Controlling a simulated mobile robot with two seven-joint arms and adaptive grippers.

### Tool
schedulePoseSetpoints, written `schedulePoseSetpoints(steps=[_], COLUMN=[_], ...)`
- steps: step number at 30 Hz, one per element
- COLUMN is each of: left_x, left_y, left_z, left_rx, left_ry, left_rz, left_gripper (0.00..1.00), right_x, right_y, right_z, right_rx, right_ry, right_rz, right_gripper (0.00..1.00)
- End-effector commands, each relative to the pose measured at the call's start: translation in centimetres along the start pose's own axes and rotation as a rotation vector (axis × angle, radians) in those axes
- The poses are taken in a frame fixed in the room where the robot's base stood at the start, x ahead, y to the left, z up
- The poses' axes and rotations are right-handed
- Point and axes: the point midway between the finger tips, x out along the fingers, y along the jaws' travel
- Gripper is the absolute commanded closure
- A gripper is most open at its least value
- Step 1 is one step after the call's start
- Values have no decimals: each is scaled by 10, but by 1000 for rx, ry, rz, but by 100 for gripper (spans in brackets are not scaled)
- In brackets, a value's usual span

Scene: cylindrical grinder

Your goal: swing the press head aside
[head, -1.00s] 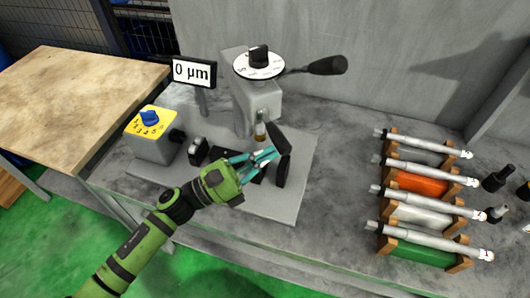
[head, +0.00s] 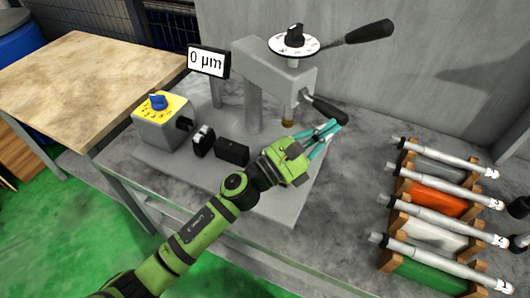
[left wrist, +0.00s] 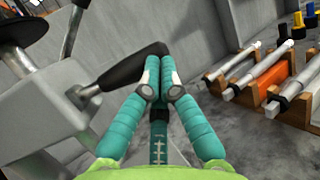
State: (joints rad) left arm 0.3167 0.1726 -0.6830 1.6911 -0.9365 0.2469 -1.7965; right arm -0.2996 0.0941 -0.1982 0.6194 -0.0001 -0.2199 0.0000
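The press head (head: 288,92) is a grey block on an arm from an upright post, with a white dial on top. It points to the right over the grey base plate. A short black lever (head: 324,109) comes out of its right side; it also shows in the left wrist view (left wrist: 128,67). My left gripper (head: 337,125) is at the lever's end, with its teal fingertips together in the left wrist view (left wrist: 160,60). The lever's end lies just behind the fingertips; I cannot tell whether they touch. My right gripper is not in view.
A grey box with a yellow top and blue knob (head: 160,122) stands left, near a "0 µm" display (head: 208,62). A long black handle (head: 368,32) sticks out above the head. Wooden racks (head: 432,198) with several pen-shaped tools stand right. A wooden table (head: 75,75) is at left.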

Motion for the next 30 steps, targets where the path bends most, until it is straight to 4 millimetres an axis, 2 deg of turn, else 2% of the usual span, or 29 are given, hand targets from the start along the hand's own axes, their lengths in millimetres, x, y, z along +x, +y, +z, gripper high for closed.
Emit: schedulePoseSetpoints(steps=[1, 6, 12, 30], left_x=[8, 30, 43, 44], left_y=[2, 4, 6, 9], left_z=[-6, -12, -15, -17], left_rx=[2, 1, -1, -1], left_ry=[-2, -1, 0, 1], left_rz=[1, 1, 1, 2], left_gripper=[100, 100, 100, 100], right_x=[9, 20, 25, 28], right_y=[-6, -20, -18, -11], right_z=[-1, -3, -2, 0], right_rx=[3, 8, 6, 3], right_ry=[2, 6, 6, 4], right_rz=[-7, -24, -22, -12], right_gripper=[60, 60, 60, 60])
